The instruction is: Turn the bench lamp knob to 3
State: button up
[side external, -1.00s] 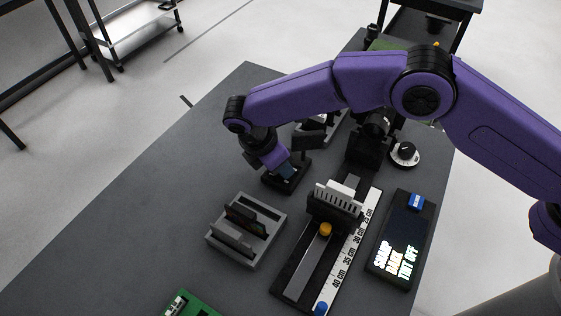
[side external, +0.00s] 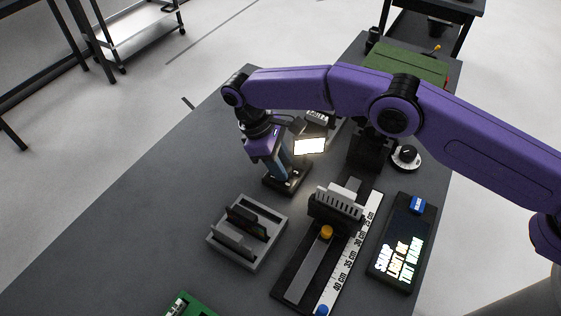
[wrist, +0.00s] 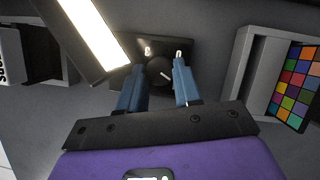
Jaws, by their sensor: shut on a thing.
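The bench lamp knob (wrist: 160,73) is a dark round knob with a short white mark, on a small black base (side external: 272,184). In the side view the fingers (side external: 284,172) hide the knob. The lamp's panel (side external: 310,146) glows white just right of my gripper, and its bright strip (wrist: 95,35) shows at upper left in the wrist view.
A grey slotted holder (side external: 247,232) stands in front of the base. A slide rail with a centimetre scale (side external: 345,262) and a black display box (side external: 400,245) with lit text lie to the right. A black-and-white dial (side external: 406,158) stands behind. The table's left side is clear.

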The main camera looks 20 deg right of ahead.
jog(key=shift+r+m, duration=0.1)
jog(key=shift+m, duration=0.5)
jog(key=o, duration=1)
jog(key=shift+o, duration=0.2)
